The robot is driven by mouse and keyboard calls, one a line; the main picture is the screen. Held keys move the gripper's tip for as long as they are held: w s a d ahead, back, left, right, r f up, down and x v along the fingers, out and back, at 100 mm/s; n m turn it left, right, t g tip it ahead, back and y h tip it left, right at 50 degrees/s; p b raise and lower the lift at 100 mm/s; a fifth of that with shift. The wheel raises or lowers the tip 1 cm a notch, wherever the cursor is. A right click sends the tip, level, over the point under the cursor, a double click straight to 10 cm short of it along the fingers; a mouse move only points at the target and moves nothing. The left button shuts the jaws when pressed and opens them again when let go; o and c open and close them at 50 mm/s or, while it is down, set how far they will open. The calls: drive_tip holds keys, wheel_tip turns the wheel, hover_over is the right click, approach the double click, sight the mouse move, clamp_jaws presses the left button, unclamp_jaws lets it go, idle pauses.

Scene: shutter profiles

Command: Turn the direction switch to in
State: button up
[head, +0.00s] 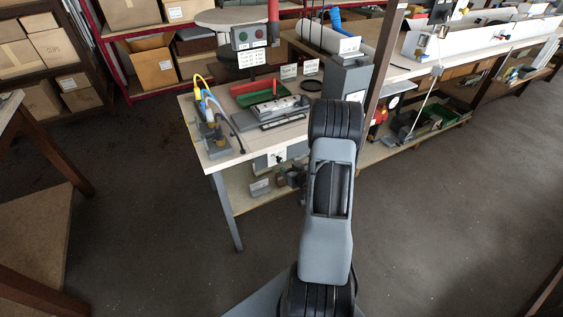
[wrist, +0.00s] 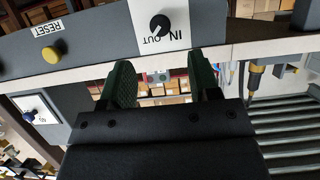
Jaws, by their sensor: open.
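The direction switch is a black round knob (wrist: 159,25) on a white plate marked IN and OUT, seen upside down at the top of the wrist view. I cannot surely tell which word its mark points to. In the head view the white switch plate (head: 274,159) shows on a grey box under the bench's front edge. My gripper (wrist: 158,62) is open and empty, its two dark green fingers apart and just below the knob in the wrist view, not around it. In the head view my arm largely hides the gripper.
In the wrist view a yellow RESET button (wrist: 51,54) sits left of the switch, and another knob (wrist: 36,117) is at lower left. The bench (head: 222,157) carries a red tray (head: 250,88), a grey fixture and cables. The floor before the bench is clear.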

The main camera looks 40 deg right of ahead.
sight(280, 161)
drive_tip(key=x, duration=0.8)
drive_tip(key=shift+w+f, duration=0.15)
drive_tip(key=shift+w, duration=0.1)
drive_tip(key=shift+c, duration=0.3)
drive_tip(key=c, duration=0.8)
drive_tip(key=shift+c, duration=0.2)
